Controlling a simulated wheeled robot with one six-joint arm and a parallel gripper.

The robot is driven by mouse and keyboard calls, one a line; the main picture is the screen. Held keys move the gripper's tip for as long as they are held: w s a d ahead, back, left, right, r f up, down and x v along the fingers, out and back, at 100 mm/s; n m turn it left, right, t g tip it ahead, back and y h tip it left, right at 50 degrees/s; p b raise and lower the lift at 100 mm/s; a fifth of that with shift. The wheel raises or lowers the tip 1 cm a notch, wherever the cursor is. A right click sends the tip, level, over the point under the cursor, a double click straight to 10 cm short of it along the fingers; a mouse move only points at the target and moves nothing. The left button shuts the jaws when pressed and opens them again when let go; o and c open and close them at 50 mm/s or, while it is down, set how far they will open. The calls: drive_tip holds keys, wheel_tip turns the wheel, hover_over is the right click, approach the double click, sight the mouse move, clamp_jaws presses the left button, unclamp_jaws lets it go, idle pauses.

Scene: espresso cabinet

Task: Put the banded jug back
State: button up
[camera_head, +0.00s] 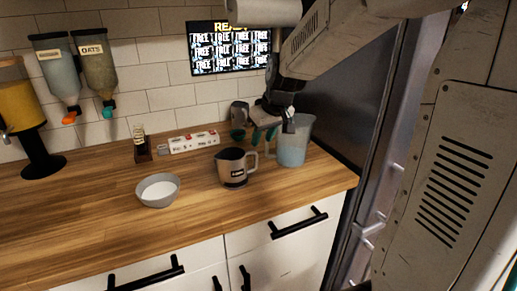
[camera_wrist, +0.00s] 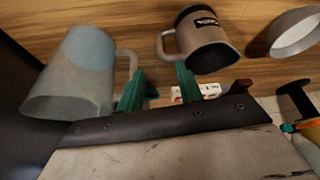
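A brownish-grey jug (camera_head: 232,172) with a dark rim and a dark label stands upright on the wooden counter, its handle to the right. It also shows in the wrist view (camera_wrist: 190,38). A translucent jug (camera_head: 293,147) with a bluish lower part stands to its right, and it shows large at the left of the wrist view (camera_wrist: 75,75). I cannot tell for certain which one is the banded jug. My gripper (camera_wrist: 160,85) has its green fingers apart with nothing held between them, close to the translucent jug's handle. In the head view my arm partly hides that area.
A bowl with white contents (camera_head: 158,190) stands left of the brownish jug. A white box (camera_head: 194,142) and a small dark holder (camera_head: 141,148) stand near the tiled wall. Dispensers (camera_head: 97,75) are at the left. A dark tall panel (camera_head: 335,100) rises at the right. The front left counter is clear.

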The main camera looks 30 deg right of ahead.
drive_tip(key=s+a+r+g, duration=0.1)
drive_tip(key=s+a, duration=0.1)
drive_tip(key=s, duration=0.8)
drive_tip(key=s+a+m+g, duration=0.1)
drive_tip(key=s+a, duration=0.2)
drive_tip(key=s, duration=0.7)
drive_tip(key=s+a+r+g, duration=0.1)
drive_tip(key=s+a, duration=0.1)
drive_tip(key=s, duration=0.7)
drive_tip(key=shift+s+a+r+h, duration=0.3)
drive_tip(key=shift+s+a+r, duration=0.05)
drive_tip(key=shift+s, duration=0.05)
